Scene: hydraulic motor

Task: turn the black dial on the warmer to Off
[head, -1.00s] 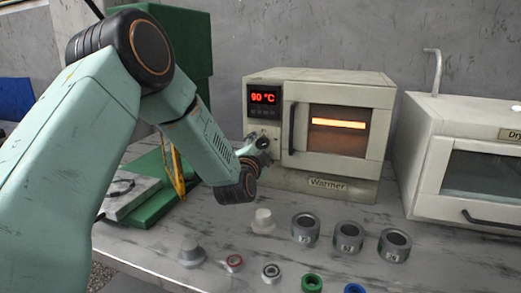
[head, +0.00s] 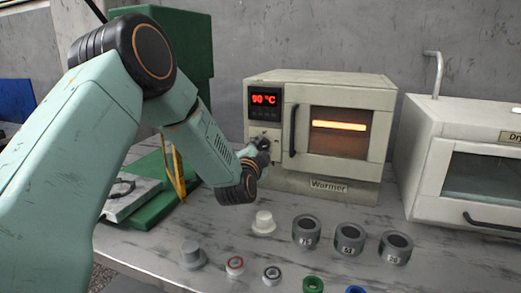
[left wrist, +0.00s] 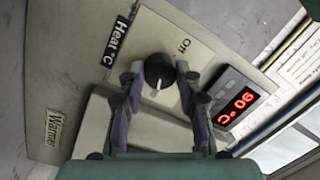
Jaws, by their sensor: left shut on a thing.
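The warmer (head: 340,92) is a cream box at the back middle of the bench, with a glowing orange bar behind its window. Its red display (head: 264,99) reads 90 °C. In the left wrist view the black dial (left wrist: 159,71) sits on a cream plate between the "Heat °C" label (left wrist: 116,42) and the word "Off" (left wrist: 184,46). The dial's white mark points down in that view, away from "Off". My left gripper (left wrist: 160,82) has its fingers on either side of the dial, shut on it. In the head view my left gripper (head: 262,146) hides most of the dial.
A dryer (head: 470,160) stands to the right of the warmer. A green fixture (head: 155,205) is at left.

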